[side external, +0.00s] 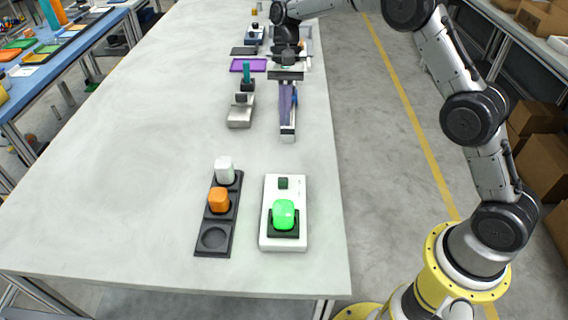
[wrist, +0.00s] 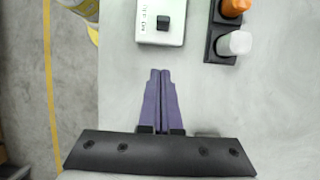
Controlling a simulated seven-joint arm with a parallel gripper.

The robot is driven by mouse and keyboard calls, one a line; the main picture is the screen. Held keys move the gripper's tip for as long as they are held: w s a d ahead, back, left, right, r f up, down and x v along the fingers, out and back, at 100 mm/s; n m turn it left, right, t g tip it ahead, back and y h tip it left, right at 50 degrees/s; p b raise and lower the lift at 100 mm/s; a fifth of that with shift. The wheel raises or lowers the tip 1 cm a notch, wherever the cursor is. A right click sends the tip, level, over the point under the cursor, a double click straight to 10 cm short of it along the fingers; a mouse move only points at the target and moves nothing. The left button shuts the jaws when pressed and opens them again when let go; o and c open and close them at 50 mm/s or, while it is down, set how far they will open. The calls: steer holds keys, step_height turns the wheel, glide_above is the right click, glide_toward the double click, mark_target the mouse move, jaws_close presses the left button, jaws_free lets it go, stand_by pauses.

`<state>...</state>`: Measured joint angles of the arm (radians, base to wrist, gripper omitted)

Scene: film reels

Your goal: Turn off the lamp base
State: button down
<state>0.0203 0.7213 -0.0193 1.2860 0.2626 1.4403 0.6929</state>
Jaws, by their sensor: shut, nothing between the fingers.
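The lamp base (side external: 270,243) is a white box near the table's front right, with a small dark switch (side external: 283,183) on its far end and a glowing green bulb (side external: 284,213) in a dark socket. In the wrist view the box (wrist: 146,36) is cut off by the top edge; its switch (wrist: 163,22) shows, but the bulb is out of frame. My gripper (side external: 288,122) has purple fingers and is shut and empty. It is farther back along the table than the lamp base, apart from it. In the wrist view the fingertips (wrist: 160,71) point toward the switch end.
A dark holder (side external: 212,241) left of the lamp base carries a white bulb (side external: 224,169) and an orange bulb (side external: 218,199); its front socket is empty. A grey device (side external: 240,116) and a purple tray (side external: 248,65) stand farther back. The table's left side is clear.

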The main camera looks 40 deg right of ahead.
mark_target(284, 178)
steer(key=x, duration=1)
steer(key=shift+s+a, duration=0.85)
steer(key=shift+s, duration=0.05)
steer(key=shift+s+a, duration=0.5)
steer(key=shift+a, duration=0.05)
steer(key=shift+s+a, duration=0.85)
